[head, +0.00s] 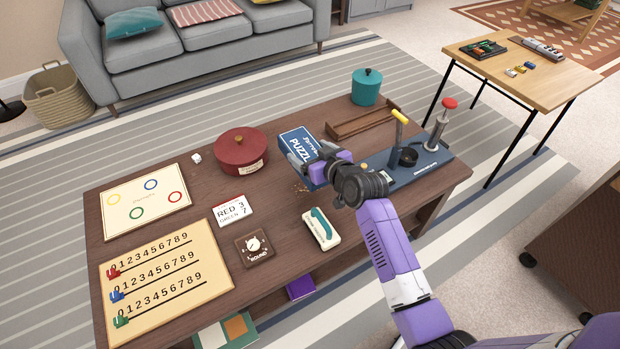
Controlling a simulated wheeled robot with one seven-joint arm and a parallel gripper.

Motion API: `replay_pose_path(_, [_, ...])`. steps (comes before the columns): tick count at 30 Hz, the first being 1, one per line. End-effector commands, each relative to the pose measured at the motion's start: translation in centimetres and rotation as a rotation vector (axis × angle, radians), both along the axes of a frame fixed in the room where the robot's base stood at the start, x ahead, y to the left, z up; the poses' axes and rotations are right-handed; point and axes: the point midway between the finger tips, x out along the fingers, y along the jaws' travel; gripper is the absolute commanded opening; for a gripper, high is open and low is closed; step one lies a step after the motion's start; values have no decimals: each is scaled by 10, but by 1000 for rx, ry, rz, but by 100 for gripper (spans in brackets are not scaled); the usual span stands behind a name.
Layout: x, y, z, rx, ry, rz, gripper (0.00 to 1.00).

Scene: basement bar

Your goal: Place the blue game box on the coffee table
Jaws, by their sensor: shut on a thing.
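The blue game box (297,140), with white lettering that reads like "PUZZLE", is at the far middle part of the brown wooden coffee table (300,262). My gripper (312,160) is shut on the blue box from the near right side. The gripper and wrist hide part of the box. I cannot tell from this one view whether the box's underside touches the tabletop or is a little above it.
A red lidded pot (241,152) stands left of the box, a brown wooden rack (362,121) and teal pot (367,86) behind right. A blue base (425,168) with upright tools is at right. A teal-and-white item (321,229) lies nearer. Boards (165,277) fill the left.

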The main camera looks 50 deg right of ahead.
Motion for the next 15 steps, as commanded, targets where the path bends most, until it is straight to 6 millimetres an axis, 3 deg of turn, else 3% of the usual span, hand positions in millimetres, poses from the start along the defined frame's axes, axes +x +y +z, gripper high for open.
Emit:
replay_pose_path(1, [0, 0, -15, 1, -1, 0, 19])
replay_pose_path(6, [0, 0, -40, 0, -2, 0, 19])
replay_pose_path(15, [1, 0, -61, 0, -3, 0, 19])
